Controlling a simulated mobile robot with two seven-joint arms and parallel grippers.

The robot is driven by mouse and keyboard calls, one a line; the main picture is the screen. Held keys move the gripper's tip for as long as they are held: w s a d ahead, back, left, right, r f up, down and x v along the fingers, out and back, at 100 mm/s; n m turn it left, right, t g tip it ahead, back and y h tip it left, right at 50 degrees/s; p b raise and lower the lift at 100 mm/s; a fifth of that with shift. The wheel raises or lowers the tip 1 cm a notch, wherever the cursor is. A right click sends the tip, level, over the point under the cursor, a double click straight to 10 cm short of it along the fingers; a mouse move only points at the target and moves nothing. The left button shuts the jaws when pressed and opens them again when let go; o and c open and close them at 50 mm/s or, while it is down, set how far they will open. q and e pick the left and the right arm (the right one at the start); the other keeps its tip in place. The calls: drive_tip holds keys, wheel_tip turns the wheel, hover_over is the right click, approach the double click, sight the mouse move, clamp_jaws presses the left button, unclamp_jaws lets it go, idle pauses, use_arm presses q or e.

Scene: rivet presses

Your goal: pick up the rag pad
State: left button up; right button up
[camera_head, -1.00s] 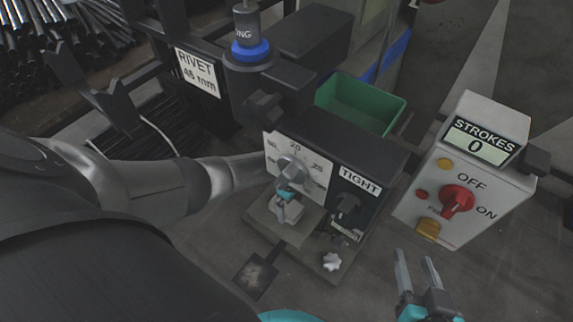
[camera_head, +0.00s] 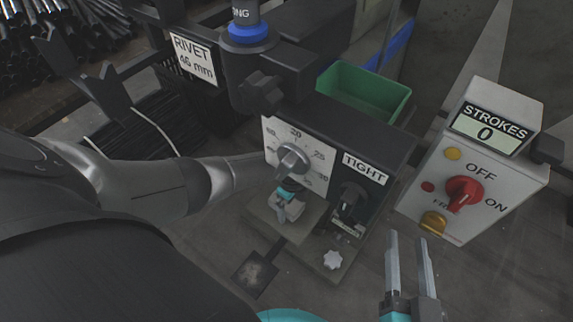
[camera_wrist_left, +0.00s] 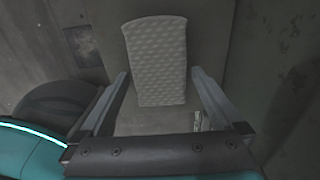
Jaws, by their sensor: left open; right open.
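The rag pad (camera_wrist_left: 157,55) is a pale grey, quilted-looking rectangle. In the left wrist view it lies ahead of my left gripper (camera_wrist_left: 160,75), with its near part between the two spread fingers and a gap on each side. In the head view my left gripper (camera_head: 290,205) is low in front of the press dial, over a grey plate; the pad is not clearly distinguishable there. My left gripper is open and holds nothing. My right gripper (camera_head: 408,238) is open and empty, below the strokes box.
The press front has a dial (camera_head: 292,158) and a black knob (camera_head: 351,200) close to my left gripper. The strokes box (camera_head: 470,180) is at the right, a green bin (camera_head: 365,95) behind.

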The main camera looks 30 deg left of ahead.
sight(292, 204)
use_arm(q)
drive_tip(key=c, duration=1.3)
drive_tip(key=shift+o, duration=0.2)
drive_tip(key=shift+r, duration=0.15)
use_arm(e)
drive_tip(key=shift+w+d+f, duration=0.1)
drive_tip(key=shift+w, duration=0.05)
